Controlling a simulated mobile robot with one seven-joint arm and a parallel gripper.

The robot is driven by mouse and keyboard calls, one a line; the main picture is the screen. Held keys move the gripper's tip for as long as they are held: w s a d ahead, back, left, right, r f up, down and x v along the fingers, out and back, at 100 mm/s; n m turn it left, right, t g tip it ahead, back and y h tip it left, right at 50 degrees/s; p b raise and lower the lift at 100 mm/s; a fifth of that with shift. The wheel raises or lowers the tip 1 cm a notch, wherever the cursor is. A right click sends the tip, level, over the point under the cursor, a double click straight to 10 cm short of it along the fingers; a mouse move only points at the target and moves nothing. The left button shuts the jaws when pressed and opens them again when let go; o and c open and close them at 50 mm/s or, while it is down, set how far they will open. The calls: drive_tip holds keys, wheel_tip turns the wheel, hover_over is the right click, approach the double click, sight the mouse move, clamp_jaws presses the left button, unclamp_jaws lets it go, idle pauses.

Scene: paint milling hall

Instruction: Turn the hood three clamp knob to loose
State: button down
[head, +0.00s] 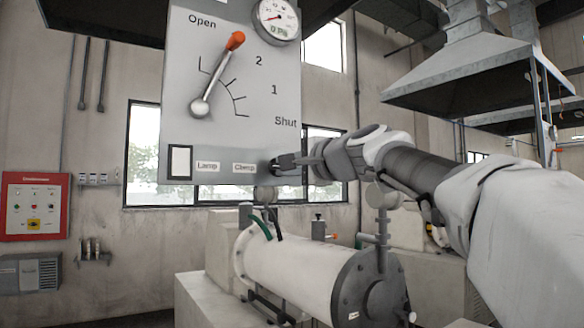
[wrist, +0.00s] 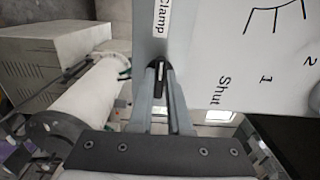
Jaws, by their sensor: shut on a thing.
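The grey hood control panel (head: 190,135) hangs in the upper middle of the head view, with a "Clamp" label (head: 244,168) at its lower right. The dark clamp knob (wrist: 158,70) sits beside that label. My gripper (head: 277,164) is shut on the knob, coming in from the right. In the wrist view both fingers lie on either side of the black knob, and a pale line shows on it. In the head view the fingers hide most of the knob. The orange-tipped lever (head: 218,72) above points up toward "Open".
A gauge (head: 275,18) is at the panel's top right. A white "Lamp" switch (head: 180,162) is at its lower left. Below stands a white cylindrical mill (head: 300,268). A metal extraction hood (head: 465,65) hangs at upper right. A red box (head: 36,205) is on the left wall.

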drive_tip(key=c, duration=0.9)
unclamp_jaws()
drive_tip(key=shift+o, duration=0.2)
drive_tip(key=shift+s, duration=0.1)
drive_tip(key=b+v, duration=0.2)
drive_tip(key=v, duration=1.5)
drive_tip(key=shift+s+d+f, duration=0.1)
drive_tip(key=shift+d, duration=0.05)
drive_tip(key=s+d+f+n+g+h+p, duration=0.2)
drive_tip(key=s+f, duration=0.4)
drive_tip(key=f, duration=0.6)
drive_tip(key=s+d+f+n+g+h+p, duration=0.2)
drive_tip(key=s+f+n+g+h+p, duration=0.1)
drive_tip(key=f, duration=0.9)
drive_tip(key=s+d+f+n+g+h+p, duration=0.2)
drive_tip(key=s+d+f+n+g+h, duration=0.1)
drive_tip(key=s+f, duration=0.6)
wheel_tip(320, 180, down, 4)
drive_tip(key=n+g+h, duration=0.1)
drive_tip(key=n+h, duration=0.1)
drive_tip(key=n, duration=0.1)
